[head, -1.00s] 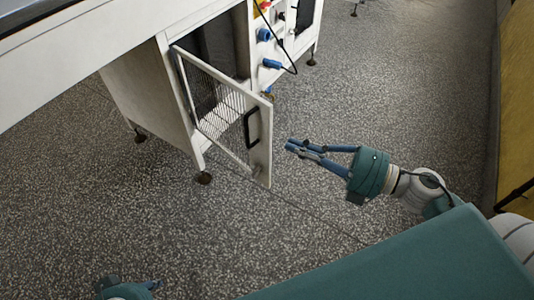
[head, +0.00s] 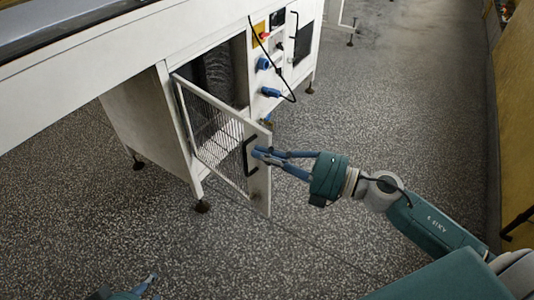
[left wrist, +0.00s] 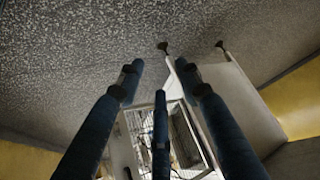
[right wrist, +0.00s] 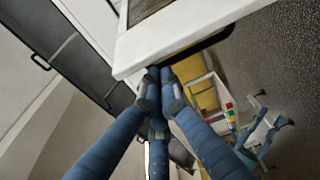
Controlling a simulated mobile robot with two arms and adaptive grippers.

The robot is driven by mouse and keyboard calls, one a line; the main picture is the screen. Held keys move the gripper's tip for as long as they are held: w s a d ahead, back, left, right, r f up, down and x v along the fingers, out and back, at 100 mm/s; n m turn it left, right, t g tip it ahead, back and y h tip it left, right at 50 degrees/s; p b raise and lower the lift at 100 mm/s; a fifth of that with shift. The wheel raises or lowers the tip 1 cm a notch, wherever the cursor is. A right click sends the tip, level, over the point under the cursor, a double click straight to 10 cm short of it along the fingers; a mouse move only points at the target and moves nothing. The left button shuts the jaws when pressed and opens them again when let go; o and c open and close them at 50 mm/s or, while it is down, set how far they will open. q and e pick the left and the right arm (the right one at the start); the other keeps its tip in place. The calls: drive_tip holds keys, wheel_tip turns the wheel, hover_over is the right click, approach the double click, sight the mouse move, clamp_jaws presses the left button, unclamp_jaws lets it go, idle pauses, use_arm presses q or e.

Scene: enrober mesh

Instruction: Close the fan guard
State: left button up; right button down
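The fan guard (head: 215,137) is a white-framed mesh door standing open, swung out from the white machine's cabinet. Its black handle (head: 246,156) is near the free edge and also shows in the right wrist view (right wrist: 212,41). My right gripper (head: 258,154) is at the guard's free edge beside the handle; its fingertips (right wrist: 159,76) are together, with nothing seen between them. Whether they touch the panel is unclear. My left gripper (head: 152,280) is low at the bottom edge, away from the guard; its fingers (left wrist: 158,72) are spread and empty.
The white machine (head: 140,110) stands on dark speckled floor, with an open dark compartment behind the guard. Blue connectors (head: 270,92) and a looping black cable are on the panel to the right. Floor in front of the guard is clear. A yellow wall (head: 515,120) runs along the right.

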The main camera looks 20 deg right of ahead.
use_arm(q)
drive_tip(key=shift+w+d+r+t, duration=0.15)
drive_tip(key=shift+w+r+t, duration=0.1)
drive_tip(key=shift+w, duration=0.2)
drive_tip(key=shift+w+d+r+t, duration=0.15)
drive_tip(key=shift+w+r, duration=0.1)
drive_tip(key=shift+w, duration=0.15)
